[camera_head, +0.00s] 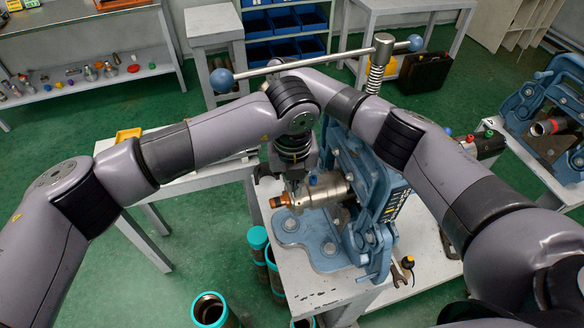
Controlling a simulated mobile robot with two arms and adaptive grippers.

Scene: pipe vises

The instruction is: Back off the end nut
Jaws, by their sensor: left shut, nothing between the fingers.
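A blue pipe vise (377,205) stands bolted on the bench (310,283), with a long handle bar (330,60) with blue ball ends above it. My left gripper (292,187) points down just above the nut end of the fitting, fingers shut and empty. I cannot tell whether it touches the fitting. My right arm reaches in from the right, and its gripper is hidden behind the left wrist.
A wrench (402,270) and a screwdriver (411,262) lie at the bench's right edge. Teal-rimmed pipes (210,310) stand on the floor in front. Another blue vise (550,110) stands at the right. Shelves and blue bins (285,20) are at the back. Green floor is clear at left.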

